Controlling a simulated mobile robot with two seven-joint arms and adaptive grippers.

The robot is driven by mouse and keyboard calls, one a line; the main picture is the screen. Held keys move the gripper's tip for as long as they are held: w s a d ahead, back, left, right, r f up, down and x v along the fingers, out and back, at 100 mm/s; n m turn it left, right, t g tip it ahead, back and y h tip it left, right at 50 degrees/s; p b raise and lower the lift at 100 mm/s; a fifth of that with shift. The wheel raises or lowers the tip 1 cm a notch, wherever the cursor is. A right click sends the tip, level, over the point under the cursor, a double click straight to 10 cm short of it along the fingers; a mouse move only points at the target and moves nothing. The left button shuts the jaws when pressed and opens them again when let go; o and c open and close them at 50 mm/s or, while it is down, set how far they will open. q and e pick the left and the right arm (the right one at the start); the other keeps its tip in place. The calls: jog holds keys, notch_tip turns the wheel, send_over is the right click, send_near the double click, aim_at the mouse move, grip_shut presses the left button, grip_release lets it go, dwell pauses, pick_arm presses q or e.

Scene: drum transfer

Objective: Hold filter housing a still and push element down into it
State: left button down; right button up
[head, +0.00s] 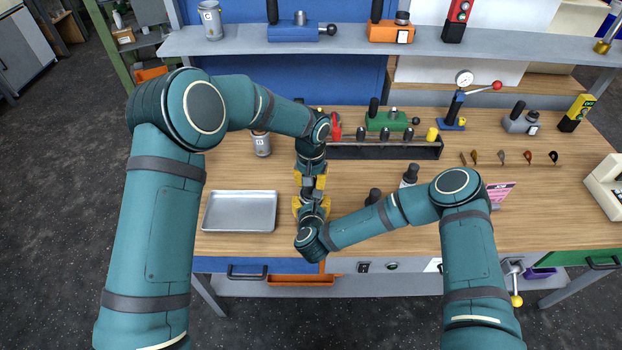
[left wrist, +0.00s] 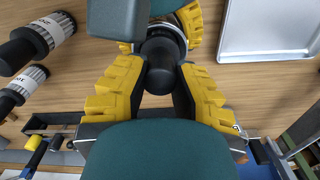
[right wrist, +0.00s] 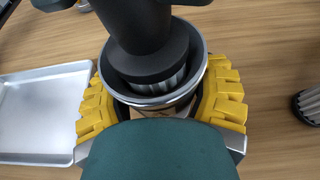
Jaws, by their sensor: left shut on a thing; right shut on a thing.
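Filter housing a, a metal cup with a bright rim (right wrist: 205,75), stands in my right gripper (right wrist: 160,112), whose yellow fingers are shut around it. The element (right wrist: 160,72), pleated with a dark cap, sits in the cup's mouth; its lower part is hidden inside the cup. In the left wrist view the element's dark knob (left wrist: 163,75) lies between the yellow fingers of my left gripper (left wrist: 160,88), shut on it from above. In the head view my left gripper (head: 311,182) is just behind my right gripper (head: 311,206), and they largely hide the housing and element.
An empty metal tray (head: 240,212) lies left of the grippers. Other black-knobbed elements (head: 410,175) stand to the right. A labelled can (head: 262,143) stands behind the tray.

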pick_arm(q)
jog(key=shift+f, duration=0.45)
jog(key=c, duration=0.8)
grip_release()
jog(key=shift+r, duration=0.1)
notch_tip(320, 180, up, 12)
jog(key=shift+s+f, duration=0.1)
pick_arm(e)
jog(key=o, duration=1.4)
jog(key=shift+s, duration=0.1)
